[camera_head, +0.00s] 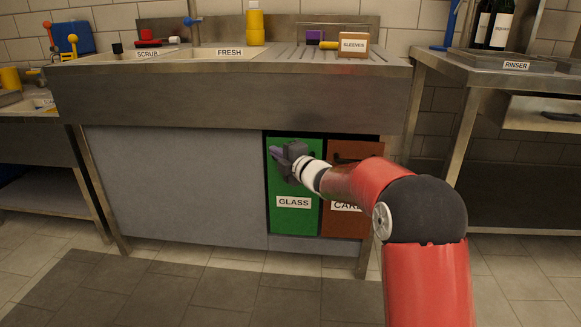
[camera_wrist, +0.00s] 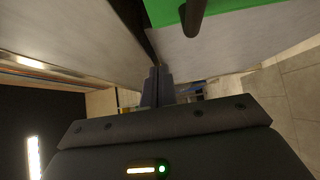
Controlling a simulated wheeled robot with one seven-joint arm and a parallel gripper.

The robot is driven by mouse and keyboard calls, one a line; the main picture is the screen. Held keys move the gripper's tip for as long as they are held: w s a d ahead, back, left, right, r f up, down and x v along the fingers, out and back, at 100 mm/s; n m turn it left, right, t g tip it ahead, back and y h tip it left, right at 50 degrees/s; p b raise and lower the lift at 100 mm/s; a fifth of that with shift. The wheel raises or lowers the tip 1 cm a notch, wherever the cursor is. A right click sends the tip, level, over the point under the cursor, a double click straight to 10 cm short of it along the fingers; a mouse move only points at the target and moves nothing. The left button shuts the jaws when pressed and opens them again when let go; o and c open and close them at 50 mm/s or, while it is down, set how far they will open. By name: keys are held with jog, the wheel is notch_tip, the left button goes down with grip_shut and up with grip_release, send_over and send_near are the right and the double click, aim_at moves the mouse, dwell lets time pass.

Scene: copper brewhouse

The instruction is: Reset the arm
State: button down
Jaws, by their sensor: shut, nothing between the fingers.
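My arm reaches forward from the lower right in the head view. My gripper (camera_head: 283,158) is in front of the upper part of the green bin labelled GLASS (camera_head: 293,217), below the sink counter. In the wrist view its fingers (camera_wrist: 158,88) are together with nothing between them. The green bin (camera_wrist: 163,12) shows at the top of the wrist view with a dark handle (camera_wrist: 194,18). I cannot tell whether the gripper touches the bin. A brown bin (camera_head: 352,222) stands to the right of the green one, its label partly hidden by my arm.
The steel sink counter (camera_head: 235,97) overhangs the bins, with a grey panel (camera_head: 175,185) to their left. On it are a yellow bottle (camera_head: 255,26) and a SLEEVES box (camera_head: 354,45). A rinser table (camera_head: 492,75) stands at right. The tiled floor in front is clear.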

jog(key=s+d+r+m+h+p, duration=0.3)
jog(key=s+d+r+m+h, duration=0.25)
jog(key=s+d+m, duration=0.35)
jog(key=s+d+r+m+h+p, duration=0.3)
jog(key=s+d+r+m+h, duration=0.25)
jog(key=s+d, duration=0.55)
jog(key=s+d+f+m+g+p, duration=0.1)
jog(key=s+m, duration=0.3)
jog(key=s, duration=0.5)
jog(key=s+d+f+m+g+p, duration=0.2)
jog(key=s+m+g, duration=0.2)
jog(key=s, duration=0.5)
jog(key=s+d+f+m+g+h+p, duration=0.1)
jog(key=s+m, duration=0.3)
jog(key=s, duration=0.4)
jog(key=shift+s+d+f+g+p, duration=0.4)
jog(key=shift+f+g+p, duration=0.1)
jog(key=shift+f+g, duration=0.25)
